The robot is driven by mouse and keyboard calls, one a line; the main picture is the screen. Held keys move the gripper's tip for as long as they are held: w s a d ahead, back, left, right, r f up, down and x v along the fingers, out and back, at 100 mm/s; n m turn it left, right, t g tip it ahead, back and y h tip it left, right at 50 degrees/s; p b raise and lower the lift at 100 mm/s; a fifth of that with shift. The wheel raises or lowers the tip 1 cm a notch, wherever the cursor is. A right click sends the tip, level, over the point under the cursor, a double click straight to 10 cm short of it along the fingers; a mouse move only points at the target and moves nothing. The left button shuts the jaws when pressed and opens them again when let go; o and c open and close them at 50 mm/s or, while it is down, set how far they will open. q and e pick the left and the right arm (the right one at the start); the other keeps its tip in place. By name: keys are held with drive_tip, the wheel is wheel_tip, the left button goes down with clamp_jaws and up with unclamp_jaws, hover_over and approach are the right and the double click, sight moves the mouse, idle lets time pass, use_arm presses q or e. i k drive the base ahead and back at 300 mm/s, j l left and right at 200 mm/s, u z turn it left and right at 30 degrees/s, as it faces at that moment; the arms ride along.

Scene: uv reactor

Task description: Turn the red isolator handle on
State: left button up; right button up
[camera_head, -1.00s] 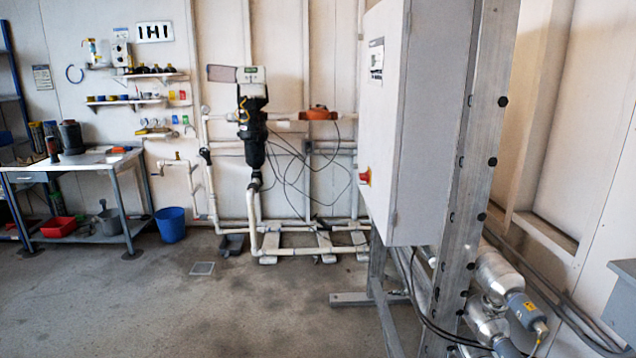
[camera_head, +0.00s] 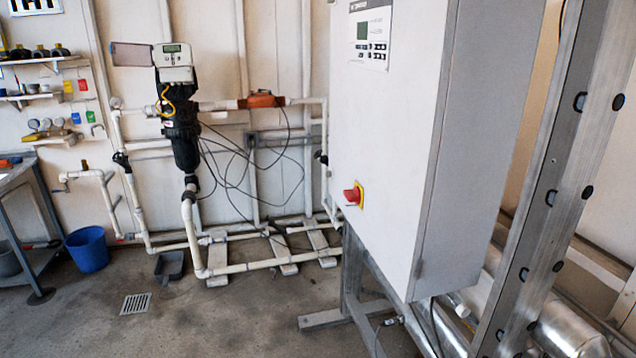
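The red isolator handle (camera_head: 352,195) sits on a yellow plate low on the front door of the grey control cabinet (camera_head: 385,130). It faces left and I see it at a slant, so I cannot tell its turned position. A display panel with buttons (camera_head: 369,36) is higher on the same door. Neither of my grippers shows in the head view.
The cabinet stands on a metal frame whose foot (camera_head: 325,319) reaches out to the left. A perforated metal post (camera_head: 560,180) rises at the right. Pipework with a black filter (camera_head: 181,135) lines the back wall. A blue bucket (camera_head: 87,249) stands left.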

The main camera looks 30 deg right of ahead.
sight(352, 195)
drive_tip(key=i, duration=2.65)
drive_tip(key=i+j+z, duration=0.1)
drive_tip(key=i, duration=1.2)
drive_tip(key=z, duration=0.45)
drive_tip(key=i+z, duration=0.15)
drive_tip(key=z, duration=0.35)
drive_tip(key=j+z, duration=0.1)
drive_tip(key=z, duration=0.35)
drive_tip(key=i+j+z, duration=0.1)
drive_tip(key=z, duration=2.55)
